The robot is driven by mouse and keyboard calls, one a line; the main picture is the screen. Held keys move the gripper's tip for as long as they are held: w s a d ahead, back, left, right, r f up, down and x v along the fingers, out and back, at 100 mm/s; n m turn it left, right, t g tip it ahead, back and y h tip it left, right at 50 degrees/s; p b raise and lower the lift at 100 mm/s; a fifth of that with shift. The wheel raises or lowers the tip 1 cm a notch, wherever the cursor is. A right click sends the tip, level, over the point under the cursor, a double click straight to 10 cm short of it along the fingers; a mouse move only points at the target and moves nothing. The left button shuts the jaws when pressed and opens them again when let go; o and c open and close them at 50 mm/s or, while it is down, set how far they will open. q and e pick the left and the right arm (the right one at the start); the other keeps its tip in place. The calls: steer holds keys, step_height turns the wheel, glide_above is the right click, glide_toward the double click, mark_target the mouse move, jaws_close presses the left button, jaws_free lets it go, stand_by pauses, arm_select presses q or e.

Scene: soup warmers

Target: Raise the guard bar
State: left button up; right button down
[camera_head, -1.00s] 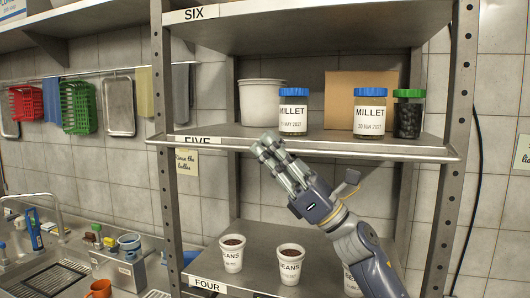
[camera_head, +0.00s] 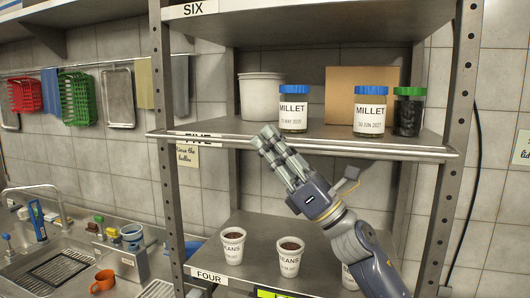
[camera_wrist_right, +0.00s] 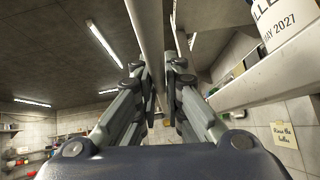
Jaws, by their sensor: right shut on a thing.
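The guard bar (camera_head: 385,150) is a thin grey metal rail along the front of the shelf marked FIVE. It crosses the upper part of the FIVE label (camera_head: 199,140). My right gripper (camera_head: 267,138) comes up from the lower right and is shut on the bar left of its middle. In the right wrist view the guard bar (camera_wrist_right: 147,40) runs between the two fingers of my right gripper (camera_wrist_right: 163,72). The fingers hide a short part of the bar. My left gripper is not in view.
Behind the bar stand a white tub (camera_head: 262,97), two blue-lidded millet jars (camera_head: 293,109) (camera_head: 369,115), a green-lidded jar (camera_head: 409,112) and a cardboard box (camera_head: 345,82). Bean cups (camera_head: 232,246) stand on the shelf below. Metal posts (camera_head: 166,160) flank the shelves.

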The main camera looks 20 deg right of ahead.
steer(key=shift+r, duration=0.1)
steer(key=shift+r+m+t+h+p, duration=0.25)
steer(key=shift+m+t+h+p, duration=0.3)
steer(key=shift+m+h+p, duration=0.3)
steer(key=shift+r+m+t+h+p, duration=0.2)
steer(key=shift+m+t+h+p, duration=0.4)
steer(key=shift+m+p, duration=0.35)
steer(key=shift+r+m+t+h+p, duration=0.35)
steer(key=shift+m+h+p, duration=0.3)
steer(key=shift+m+p, duration=0.35)
steer(key=shift+d+r+m+t+h+p, duration=0.15)
steer(key=shift+m+t+h+p, duration=0.15)
steer(key=shift+m+h, duration=0.3)
steer(key=shift+w+r+m+t+h, duration=0.1)
steer(key=shift+r+m+t+h, duration=0.15)
steer(key=shift+m+h, duration=0.55)
steer(key=shift+w+r+m+t+h, duration=0.15)
steer(key=shift+m+t+h, duration=0.1)
steer(key=shift+m+h, duration=0.55)
steer(key=shift+s, duration=0.1)
